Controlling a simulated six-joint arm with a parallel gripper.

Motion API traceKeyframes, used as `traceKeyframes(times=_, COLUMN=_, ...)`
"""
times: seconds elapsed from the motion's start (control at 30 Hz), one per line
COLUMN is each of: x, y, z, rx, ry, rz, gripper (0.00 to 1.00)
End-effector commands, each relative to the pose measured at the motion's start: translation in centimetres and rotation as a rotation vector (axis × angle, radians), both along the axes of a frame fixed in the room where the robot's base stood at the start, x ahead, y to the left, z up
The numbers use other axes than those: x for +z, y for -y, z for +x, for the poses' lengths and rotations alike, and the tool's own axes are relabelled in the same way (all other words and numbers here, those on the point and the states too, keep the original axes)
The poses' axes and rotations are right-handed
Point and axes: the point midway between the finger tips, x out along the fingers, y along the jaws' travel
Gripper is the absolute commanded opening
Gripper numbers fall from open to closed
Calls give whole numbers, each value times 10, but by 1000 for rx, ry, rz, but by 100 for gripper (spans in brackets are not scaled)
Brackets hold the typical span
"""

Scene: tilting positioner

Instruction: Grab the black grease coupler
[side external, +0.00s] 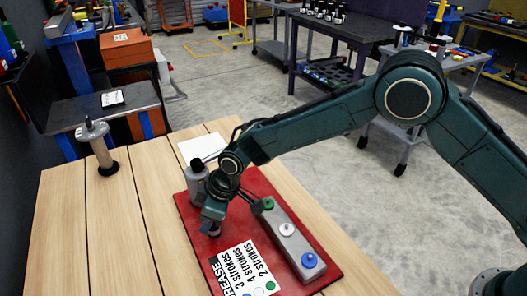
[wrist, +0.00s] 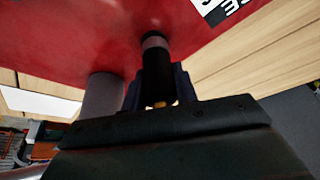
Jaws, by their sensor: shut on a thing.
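The black grease coupler (wrist: 157,72) is a dark cylinder with a paler band near its far end and a small brass-coloured bit at its near end. In the wrist view it lies between the two fingers of my gripper (wrist: 158,90), which are shut on it. In the side external view my gripper (side external: 212,215) is low over the left part of the red board (side external: 192,220).
A grey cylinder (side external: 197,181) stands right beside my gripper. A grey block (side external: 290,240) with green, white and blue fittings lies to its right. A lettered placard (side external: 243,268) is in front. A capped cylinder (side external: 103,150) stands on the wooden table (side external: 140,235), whose left part is clear.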

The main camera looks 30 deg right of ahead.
Motion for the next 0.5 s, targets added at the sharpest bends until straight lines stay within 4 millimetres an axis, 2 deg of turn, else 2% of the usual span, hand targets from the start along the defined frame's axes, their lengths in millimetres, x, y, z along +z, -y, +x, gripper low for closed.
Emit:
traceKeyframes(times=0.27, x=6, y=0, z=0, rx=0, ry=2, rz=1, gripper=2)
traceKeyframes(times=0.5, x=29, y=0, z=1, rx=0, ry=4, rz=2, gripper=2)
